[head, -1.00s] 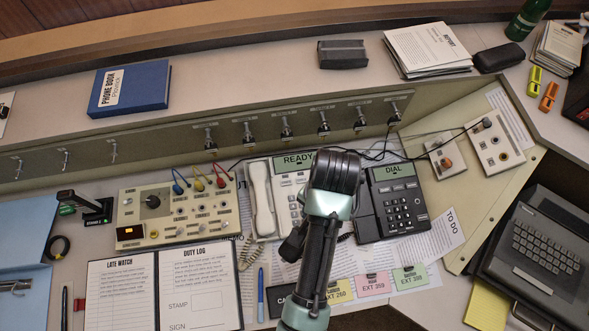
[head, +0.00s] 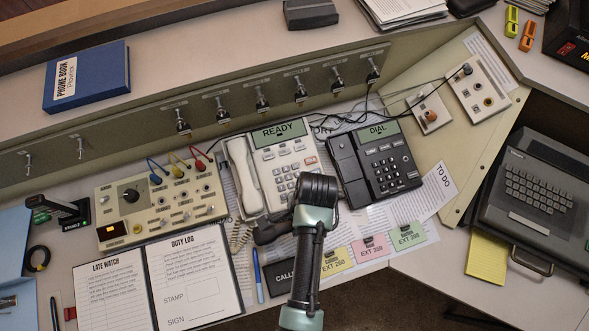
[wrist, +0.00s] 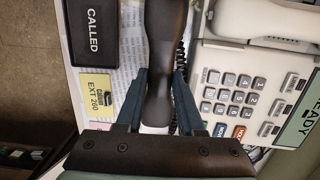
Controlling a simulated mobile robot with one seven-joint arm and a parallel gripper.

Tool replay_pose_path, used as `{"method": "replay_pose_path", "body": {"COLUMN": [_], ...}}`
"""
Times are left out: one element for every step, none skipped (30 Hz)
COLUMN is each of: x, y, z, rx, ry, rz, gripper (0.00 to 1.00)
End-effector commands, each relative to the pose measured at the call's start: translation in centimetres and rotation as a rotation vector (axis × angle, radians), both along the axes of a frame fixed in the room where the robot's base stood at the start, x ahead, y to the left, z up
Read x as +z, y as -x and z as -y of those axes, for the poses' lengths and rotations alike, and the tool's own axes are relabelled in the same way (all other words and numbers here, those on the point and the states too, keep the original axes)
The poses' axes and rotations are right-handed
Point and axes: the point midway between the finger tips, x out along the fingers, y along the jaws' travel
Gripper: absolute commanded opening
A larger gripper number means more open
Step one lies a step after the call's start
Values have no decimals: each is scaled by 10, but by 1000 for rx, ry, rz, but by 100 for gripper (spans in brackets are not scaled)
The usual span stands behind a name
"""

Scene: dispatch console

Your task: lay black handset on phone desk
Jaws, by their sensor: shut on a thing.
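My gripper (wrist: 159,78) is shut on the black handset (wrist: 165,28) in the wrist view, one blue-grey finger on each side of it. In the head view my arm hides most of the handset; a dark end (head: 268,230) shows left of the wrist, in front of the white phone. The black desk phone (head: 385,165), its screen reading DIAL, stands to the right. A black cradle part (head: 346,170) is along its left side. The papers of the desk (head: 438,190) show around it. I cannot tell whether the handset touches the desk.
The white phone (head: 285,160), with its white handset (head: 243,175) resting on it, is close behind my gripper. A black CALLED tray (head: 283,278) and coloured EXT cards (head: 370,247) lie nearby. The beige switch panel (head: 160,205) and open log (head: 190,275) are to the left.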

Motion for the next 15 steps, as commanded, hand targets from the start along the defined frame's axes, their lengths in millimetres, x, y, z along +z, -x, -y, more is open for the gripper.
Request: {"method": "replay_pose_path", "body": {"x": [-9,-14,-19,-23,-25,-27,-28,-29,-28,-28,-28,-28,-28,-28,-29], "y": [1,0,0,0,0,0,0,0,0,0,0,0,0,0,0], "z": [0,0,0,0,0,0,0,0,0,0,0,0,0,0,0], "rx": [0,0,1,1,1,2,2,2,2,2,2,2,2,2,2], "ry": [0,0,0,0,0,0,0,0,1,1,1,1,1,1,0], "rz": [-3,-3,-3,-2,-1,-1,0,0,2,2,2,2,2,2,0], "gripper": [0,0,0,0,0,0,0,0,0,0,0,0,0,0,0]}}
